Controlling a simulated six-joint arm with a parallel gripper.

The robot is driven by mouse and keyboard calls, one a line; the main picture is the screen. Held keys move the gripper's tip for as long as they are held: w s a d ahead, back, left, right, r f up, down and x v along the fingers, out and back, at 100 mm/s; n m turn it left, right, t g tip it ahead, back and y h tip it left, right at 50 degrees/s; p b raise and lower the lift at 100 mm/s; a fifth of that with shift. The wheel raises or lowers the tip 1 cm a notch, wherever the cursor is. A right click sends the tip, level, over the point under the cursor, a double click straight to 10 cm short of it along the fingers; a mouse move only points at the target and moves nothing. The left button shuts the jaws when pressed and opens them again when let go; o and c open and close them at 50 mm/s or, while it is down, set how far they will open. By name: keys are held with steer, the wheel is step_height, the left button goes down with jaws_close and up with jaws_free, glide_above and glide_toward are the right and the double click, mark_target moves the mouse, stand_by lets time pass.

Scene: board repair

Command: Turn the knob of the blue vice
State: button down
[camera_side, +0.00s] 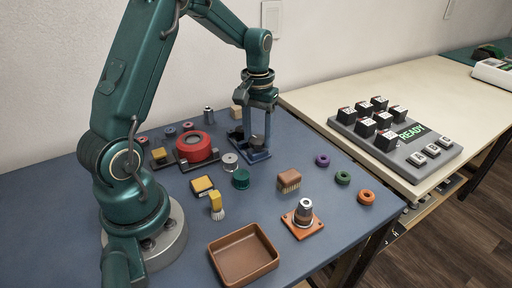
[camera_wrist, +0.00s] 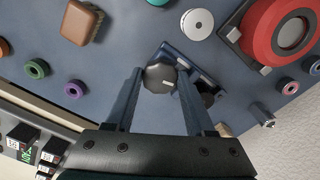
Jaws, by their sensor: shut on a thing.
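The blue vice (camera_side: 258,156) stands on the blue bench mat, below my gripper (camera_side: 257,136) in the side view. In the wrist view, part of the vice (camera_wrist: 174,50) shows behind the fingers. Its dark grey round knob (camera_wrist: 159,77), with a light mark on its right side, sits between the two fingertips of my gripper (camera_wrist: 160,80). My gripper points down and is shut on the knob. The fingers hide parts of the vice, and the knob is too small to make out in the side view.
A red round device (camera_side: 195,147) stands left of the vice. A silver spool (camera_side: 230,162) and a green one (camera_side: 240,179) are close in front. A brush (camera_side: 289,180) and coloured rings lie to the right. A brown tray (camera_side: 243,257) is at the front.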

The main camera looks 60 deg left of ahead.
mark_target(258, 139)
steer(key=n, duration=0.6)
steer(key=shift+n, duration=0.4)
stand_by(0.4)
steer(key=shift+c, duration=1.3)
jaws_free()
steer(key=shift+r, duration=0.1)
steer(key=shift+r, duration=2.55)
